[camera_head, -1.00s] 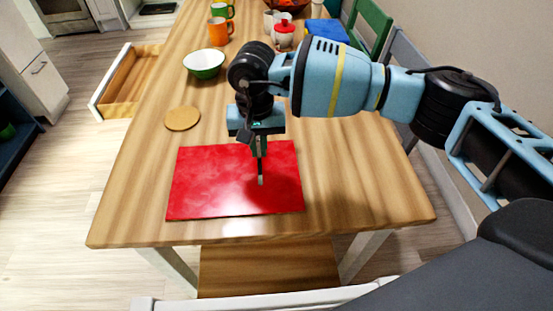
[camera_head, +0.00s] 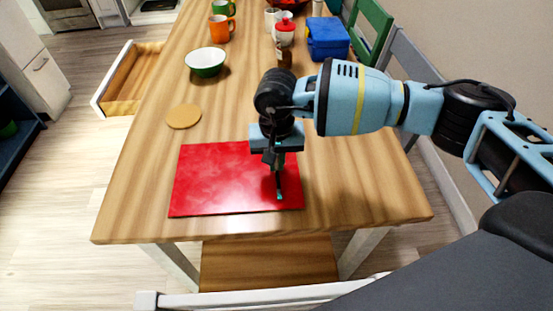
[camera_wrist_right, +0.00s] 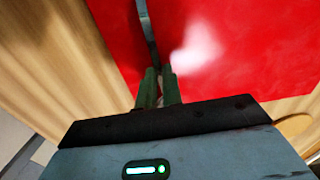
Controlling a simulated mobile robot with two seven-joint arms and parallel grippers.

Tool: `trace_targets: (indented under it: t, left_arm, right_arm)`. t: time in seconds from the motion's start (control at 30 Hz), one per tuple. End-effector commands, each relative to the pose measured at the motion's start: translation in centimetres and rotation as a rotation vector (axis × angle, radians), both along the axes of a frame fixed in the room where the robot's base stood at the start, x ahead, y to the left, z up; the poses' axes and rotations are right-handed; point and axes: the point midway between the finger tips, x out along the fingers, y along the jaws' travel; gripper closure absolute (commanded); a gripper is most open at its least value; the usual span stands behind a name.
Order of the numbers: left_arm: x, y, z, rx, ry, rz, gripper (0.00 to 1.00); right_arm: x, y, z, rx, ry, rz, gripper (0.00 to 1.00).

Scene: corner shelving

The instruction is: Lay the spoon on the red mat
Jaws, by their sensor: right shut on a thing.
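The red mat (camera_head: 218,182) lies flat near the front end of the wooden table. My right gripper (camera_head: 277,165) is over the right part of the mat and points down. It is shut on the spoon (camera_head: 280,190), a thin dark strip hanging below the fingers over the mat. In the right wrist view the spoon (camera_wrist_right: 148,38) runs out from between the green fingertips (camera_wrist_right: 158,88), with red mat (camera_wrist_right: 235,45) on both sides. I cannot tell if the spoon touches the mat. My left gripper is not in view.
A round tan coaster (camera_head: 184,116) and a green-and-white bowl (camera_head: 205,63) are behind the mat. Orange mug (camera_head: 221,28), red-and-white jar (camera_head: 285,35) and blue box (camera_head: 328,38) stand farther back. The table right of the mat is clear. Chairs line the right side.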

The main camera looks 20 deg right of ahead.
Motion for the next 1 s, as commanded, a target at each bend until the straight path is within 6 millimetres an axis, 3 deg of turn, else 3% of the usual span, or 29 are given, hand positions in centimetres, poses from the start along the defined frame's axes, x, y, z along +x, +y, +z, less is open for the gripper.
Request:
trace_targets:
  t: [0.2,0.23,0.4,0.77,1.0]
  left_arm:
    - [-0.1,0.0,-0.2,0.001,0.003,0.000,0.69]
    - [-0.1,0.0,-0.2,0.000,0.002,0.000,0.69]
    - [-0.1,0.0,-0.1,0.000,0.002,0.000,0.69]
    - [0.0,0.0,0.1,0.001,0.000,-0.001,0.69]
    - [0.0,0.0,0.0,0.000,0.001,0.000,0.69]
  right_arm:
    - [0.0,0.0,-0.3,0.000,0.001,0.000,1.00]
    - [0.0,0.0,-0.3,0.000,0.000,0.000,0.90]
    - [0.0,0.0,-0.2,0.000,0.000,0.000,0.70]
    - [0.1,0.0,0.4,0.000,-0.002,0.000,0.70]
    - [0.1,0.0,4.2,0.002,-0.006,-0.001,0.70]
